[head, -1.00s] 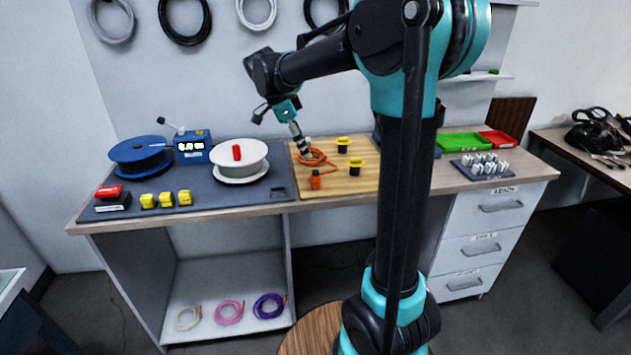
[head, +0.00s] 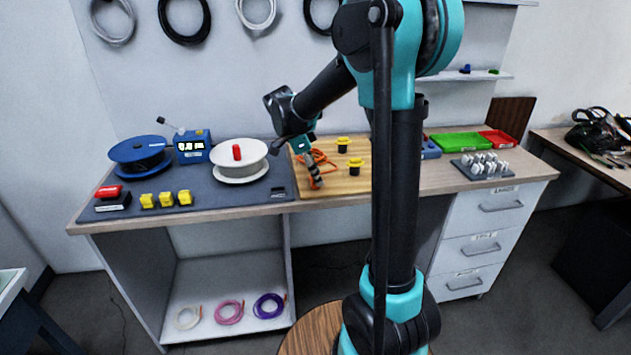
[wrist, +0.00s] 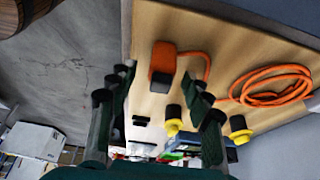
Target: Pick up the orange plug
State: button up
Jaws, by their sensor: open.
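The orange plug (wrist: 163,57), a block with a black end, lies on the wooden board near its edge in the wrist view. An orange cable (wrist: 274,86) leads from it to a loose coil, which also shows in the head view. My gripper (wrist: 161,92) is open and empty, with its dark fingers to either side of the line to the plug. In the head view my gripper (head: 316,183) points down over the front of the board and mostly hides the plug. I cannot tell how much height is left between fingertips and plug.
Two yellow-and-black connectors (head: 355,168) (head: 343,145) stand on the wooden board (head: 322,190) close to the coil. A white spool (head: 240,172) stands to the left on the dark mat. Green (head: 460,143) and red (head: 497,139) trays lie to the right.

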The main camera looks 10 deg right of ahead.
grip_shut()
jog(key=shift+r, duration=0.1)
dwell(0.3)
